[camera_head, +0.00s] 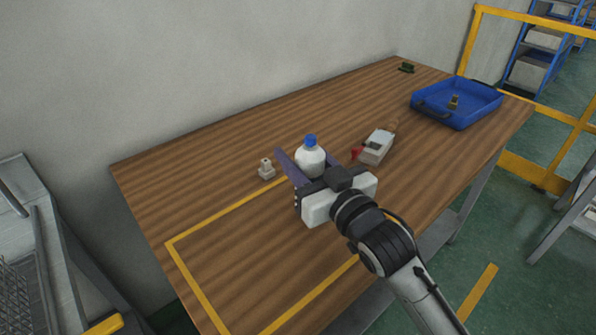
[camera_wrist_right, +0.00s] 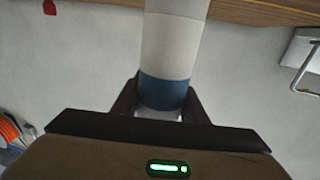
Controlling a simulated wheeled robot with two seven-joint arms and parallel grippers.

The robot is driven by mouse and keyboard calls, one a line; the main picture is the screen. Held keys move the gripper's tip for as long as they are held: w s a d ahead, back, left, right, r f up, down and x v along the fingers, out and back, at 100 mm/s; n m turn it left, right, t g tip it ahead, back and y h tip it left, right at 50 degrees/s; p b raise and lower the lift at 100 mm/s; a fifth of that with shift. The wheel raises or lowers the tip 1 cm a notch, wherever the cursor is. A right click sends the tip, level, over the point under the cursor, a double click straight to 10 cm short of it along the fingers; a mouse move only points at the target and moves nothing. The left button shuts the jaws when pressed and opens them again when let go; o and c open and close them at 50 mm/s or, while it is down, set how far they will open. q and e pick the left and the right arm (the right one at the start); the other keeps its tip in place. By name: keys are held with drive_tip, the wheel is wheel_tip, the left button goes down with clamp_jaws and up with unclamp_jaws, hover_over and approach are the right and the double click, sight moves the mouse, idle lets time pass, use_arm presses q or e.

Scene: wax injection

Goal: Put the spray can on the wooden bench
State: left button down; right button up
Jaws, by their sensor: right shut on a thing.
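The spray can (camera_head: 311,161) is white with a blue cap and stands upright in my right gripper (camera_head: 306,165). In the right wrist view the can (camera_wrist_right: 168,45) shows a white body and a blue band, with the fingers (camera_wrist_right: 162,97) closed on both sides of it. In the head view the can appears over the wooden bench (camera_head: 215,180), near the back end of a yellow taped outline. I cannot tell whether its base touches the bench top. The gripper hides the can's lower part. My left gripper is not in view.
A small beige fitting (camera_head: 266,169) lies on the bench left of the can. A grey-white device (camera_head: 377,147) with a red part lies to the right. A blue tray (camera_head: 468,119) holding a small part sits at the right end. The taped area in front is clear.

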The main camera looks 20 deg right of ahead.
wheel_tip(320, 180, down, 3)
drive_tip(key=shift+f, duration=0.2)
drive_tip(key=o, duration=1.1)
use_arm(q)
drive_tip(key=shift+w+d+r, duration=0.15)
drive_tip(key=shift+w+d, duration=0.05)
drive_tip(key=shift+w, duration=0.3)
use_arm(e)
drive_tip(key=shift+o, duration=0.2)
drive_tip(key=shift+r, duration=0.1)
use_arm(q)
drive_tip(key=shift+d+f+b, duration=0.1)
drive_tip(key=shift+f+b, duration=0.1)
drive_tip(key=shift+b, duration=0.4)
use_arm(e)
drive_tip(key=s+d, duration=0.2)
drive_tip(key=s, duration=0.9)
drive_tip(key=shift+s+d, duration=0.15)
drive_tip(key=shift+s, duration=0.2)
